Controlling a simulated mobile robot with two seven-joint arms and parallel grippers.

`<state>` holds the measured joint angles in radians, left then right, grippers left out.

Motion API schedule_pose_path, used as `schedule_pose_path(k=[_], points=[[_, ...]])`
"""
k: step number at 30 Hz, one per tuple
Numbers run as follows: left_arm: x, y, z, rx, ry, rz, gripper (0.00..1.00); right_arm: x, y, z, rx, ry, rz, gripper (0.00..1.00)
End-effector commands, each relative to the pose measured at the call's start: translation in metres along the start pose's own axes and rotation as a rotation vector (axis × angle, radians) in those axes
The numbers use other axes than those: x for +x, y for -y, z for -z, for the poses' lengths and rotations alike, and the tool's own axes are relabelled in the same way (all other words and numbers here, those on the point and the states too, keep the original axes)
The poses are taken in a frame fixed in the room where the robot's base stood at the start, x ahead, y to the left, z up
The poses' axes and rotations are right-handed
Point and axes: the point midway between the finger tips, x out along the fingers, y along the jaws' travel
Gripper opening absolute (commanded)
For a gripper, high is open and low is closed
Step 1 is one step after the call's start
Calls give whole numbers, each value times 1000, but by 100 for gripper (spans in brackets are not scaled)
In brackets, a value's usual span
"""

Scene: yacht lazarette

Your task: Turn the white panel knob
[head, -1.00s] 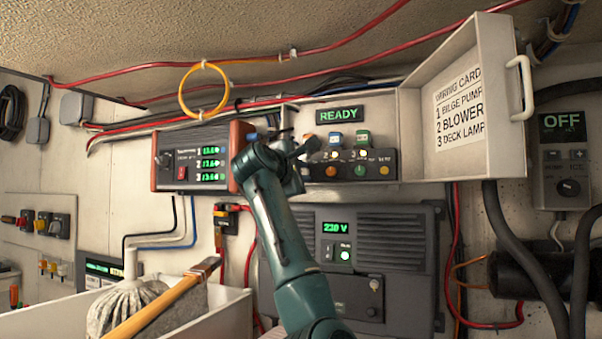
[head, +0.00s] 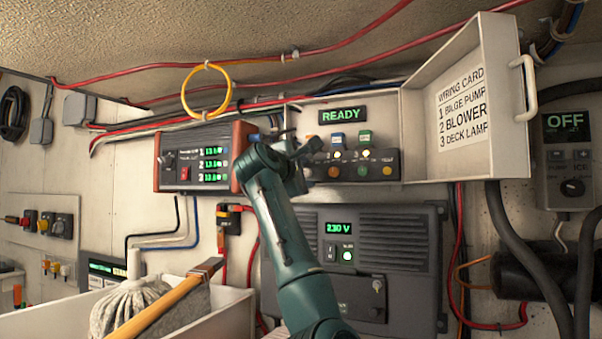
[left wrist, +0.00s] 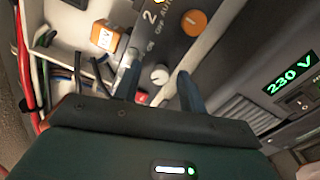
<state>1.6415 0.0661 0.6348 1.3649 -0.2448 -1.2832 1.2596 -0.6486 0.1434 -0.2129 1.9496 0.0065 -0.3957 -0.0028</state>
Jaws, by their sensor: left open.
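The white panel knob (left wrist: 160,74) shows in the left wrist view on the dark switch panel, between my left gripper's two fingertips (left wrist: 158,84). The fingers are open on either side of it; I cannot tell whether either one touches it. In the head view my left gripper (head: 291,148) is at the left end of the dark switch panel (head: 348,172) and hides the white knob. An orange knob (left wrist: 193,22) sits beside the white one and also shows in the head view (head: 333,172). My right gripper is not in view.
The panel sits in an open box with its lid (head: 470,110) swung right. A red-sided unit (head: 205,158) is close on the left. A grey inverter (head: 390,245) is below. A yellow ring (head: 206,92) hangs above left. A white bin (head: 225,310) holds a mop and mallet.

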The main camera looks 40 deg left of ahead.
Motion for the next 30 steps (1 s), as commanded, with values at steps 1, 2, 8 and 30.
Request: schedule_pose_path(k=[1,2,8,30], points=[[-2,0,0,0,0,-1,41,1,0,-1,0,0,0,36],[-4,1,0,0,0,-2,41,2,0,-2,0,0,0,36],[-35,3,0,0,1,-6,41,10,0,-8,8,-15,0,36],[-132,0,0,0,0,-1,41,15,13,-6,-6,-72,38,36]])
